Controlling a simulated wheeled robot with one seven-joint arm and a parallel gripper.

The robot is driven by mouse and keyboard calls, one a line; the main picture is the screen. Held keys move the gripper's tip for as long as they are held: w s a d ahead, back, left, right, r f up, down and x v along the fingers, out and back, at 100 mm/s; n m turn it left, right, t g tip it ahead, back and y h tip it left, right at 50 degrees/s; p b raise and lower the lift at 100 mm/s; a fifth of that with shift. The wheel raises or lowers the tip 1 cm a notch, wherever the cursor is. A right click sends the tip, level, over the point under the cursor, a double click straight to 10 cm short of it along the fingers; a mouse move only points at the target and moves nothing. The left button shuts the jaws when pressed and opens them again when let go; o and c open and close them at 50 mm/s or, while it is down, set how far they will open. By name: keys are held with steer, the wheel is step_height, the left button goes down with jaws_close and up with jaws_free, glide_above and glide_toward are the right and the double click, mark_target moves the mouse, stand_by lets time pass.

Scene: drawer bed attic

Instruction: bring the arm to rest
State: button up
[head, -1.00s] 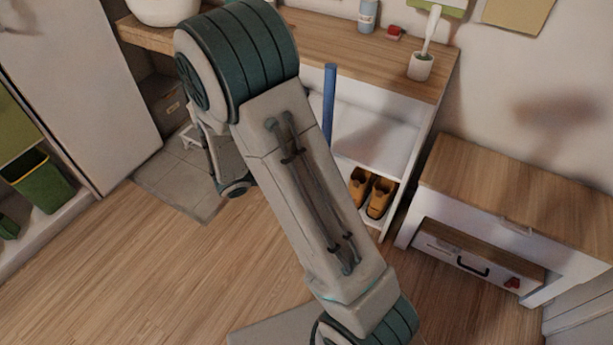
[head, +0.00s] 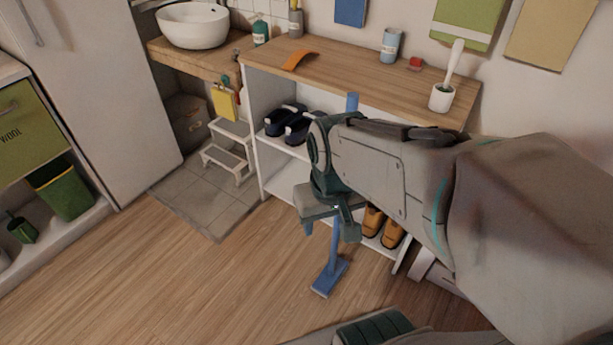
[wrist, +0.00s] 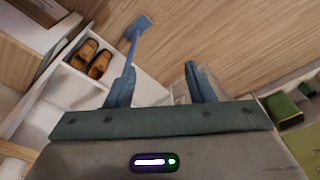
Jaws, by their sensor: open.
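My gripper (head: 329,232) hangs in front of the white shelf unit in the head view, with my arm reaching in from the right. In the wrist view its two fingers (wrist: 162,84) are apart with nothing held between them. A blue upright pole (head: 353,102) with a flat blue foot (head: 329,276) stands behind my gripper, its middle hidden. In the wrist view its foot (wrist: 144,22) shows beyond the left finger. I cannot tell how close the pole is to that finger.
The shelf unit (head: 263,172) holds dark shoes (head: 284,119) and tan shoes (head: 392,234). A cup with a brush (head: 442,98), a blue cup (head: 390,45) and an orange piece (head: 299,60) are on top. A step stool (head: 228,158) stands left. The wood floor (head: 180,285) is clear at front left.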

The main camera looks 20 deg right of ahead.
steer(key=shift+a+r, duration=0.1)
steer(key=shift+r, duration=0.05)
step_height(320, 180, up, 18)
steer(key=t+p, duration=0.1)
steer(key=p, duration=1.5)
steer(key=shift+a, duration=0.2)
